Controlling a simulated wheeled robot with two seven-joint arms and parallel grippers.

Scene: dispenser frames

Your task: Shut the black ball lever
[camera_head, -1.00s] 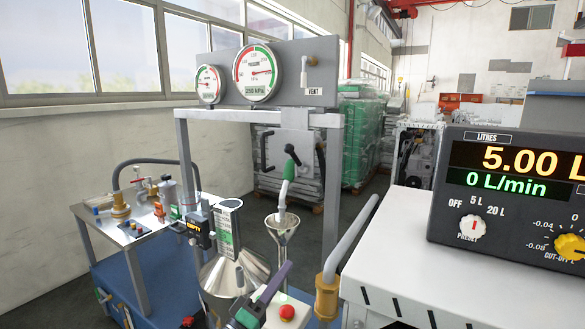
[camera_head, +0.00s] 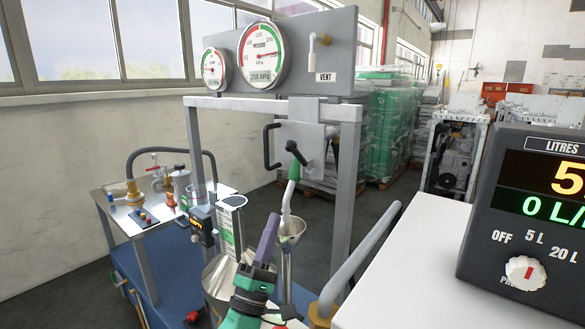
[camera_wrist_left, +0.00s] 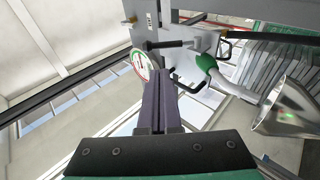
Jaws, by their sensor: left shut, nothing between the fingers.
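The black ball lever (camera_head: 297,153) sticks out from the front of a grey panel box under the gauges, just above a green-gripped spout (camera_head: 293,173). In the left wrist view a dark lever, which looks like the same one (camera_wrist_left: 172,44), lies beyond my fingertips, near the green grip. My left gripper (camera_head: 273,219) has purple fingers pressed together with nothing between them. It is below and left of the lever in the head view, pointing up, and looks apart from it. My right gripper is not in view.
A funnel (camera_head: 291,231) stands under the spout, close to my left gripper. A grey frame post (camera_head: 345,190) and the white counter (camera_head: 400,270) with the litre display (camera_head: 535,220) are to the right. A small bench (camera_head: 115,212) is at left.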

